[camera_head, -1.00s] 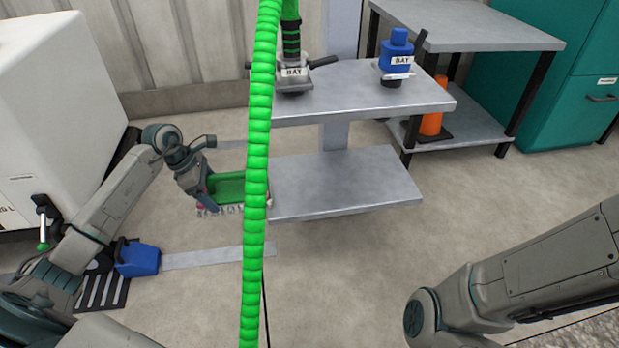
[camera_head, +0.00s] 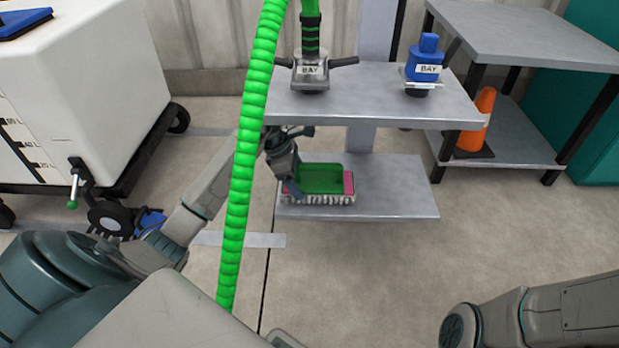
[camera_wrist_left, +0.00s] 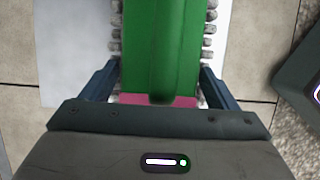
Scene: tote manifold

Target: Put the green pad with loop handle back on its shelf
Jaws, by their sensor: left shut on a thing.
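The green pad (camera_head: 321,176) has pink ends and a pale, tufted underside. It is over the left part of the lower shelf (camera_head: 395,190) of the grey stand, roughly level. I cannot tell whether it rests on the shelf or hangs just above it. My left gripper (camera_head: 290,187) is shut on the pad's left end. In the left wrist view the pad (camera_wrist_left: 185,45) runs away from between the two fingers, with a raised green strip along its middle. The loop handle is not clear. My right gripper is out of view.
A green hose (camera_head: 240,185) crosses in front of my left arm. The lower shelf's right part is clear.

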